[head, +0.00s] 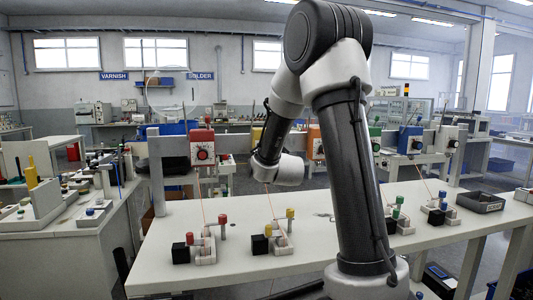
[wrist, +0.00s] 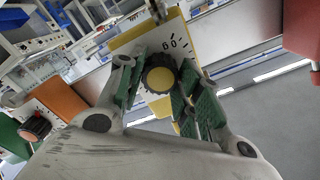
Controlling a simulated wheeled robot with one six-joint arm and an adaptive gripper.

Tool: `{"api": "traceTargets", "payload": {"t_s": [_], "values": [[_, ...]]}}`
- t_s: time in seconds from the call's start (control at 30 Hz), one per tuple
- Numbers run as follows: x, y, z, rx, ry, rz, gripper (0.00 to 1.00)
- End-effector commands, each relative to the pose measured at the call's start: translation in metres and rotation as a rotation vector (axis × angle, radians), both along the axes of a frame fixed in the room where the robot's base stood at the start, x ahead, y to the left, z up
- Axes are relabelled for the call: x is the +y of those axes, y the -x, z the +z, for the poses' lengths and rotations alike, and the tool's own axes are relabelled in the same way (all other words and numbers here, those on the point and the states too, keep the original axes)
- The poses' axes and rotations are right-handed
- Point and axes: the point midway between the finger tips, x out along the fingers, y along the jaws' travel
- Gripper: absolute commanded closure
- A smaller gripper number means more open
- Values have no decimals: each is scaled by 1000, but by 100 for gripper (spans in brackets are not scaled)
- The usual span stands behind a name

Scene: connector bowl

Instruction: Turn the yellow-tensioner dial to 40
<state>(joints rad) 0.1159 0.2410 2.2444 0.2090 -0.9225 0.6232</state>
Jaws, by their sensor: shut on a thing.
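The yellow tensioner (wrist: 127,38) fills the upper middle of the wrist view, with a white scale face and "60" printed near its dial. The dial (wrist: 160,78) is a dark ribbed knob with a yellow centre. My gripper (wrist: 161,82) has its green-padded fingers on either side of the dial, closed on it. The dial's pointer cannot be made out, so its setting is unclear. In the head view only a sliver of the yellow tensioner (head: 256,135) shows beside my arm, and my gripper's fingers are hidden.
A red tensioner (head: 202,147) hangs left of the yellow one; orange (head: 314,141), green (head: 375,138) and blue (head: 410,140) tensioners hang to its right. The white table (head: 325,205) below carries several coloured-peg fixtures. A black tray (head: 480,203) lies at its right end.

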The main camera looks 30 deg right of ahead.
Motion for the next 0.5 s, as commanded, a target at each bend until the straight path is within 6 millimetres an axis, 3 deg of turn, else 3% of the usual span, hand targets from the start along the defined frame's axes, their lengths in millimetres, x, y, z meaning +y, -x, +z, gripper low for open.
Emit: {"api": "traceTargets", "payload": {"t_s": [0.5], "values": [[4,-2,1,-45,-149,9,89]]}}
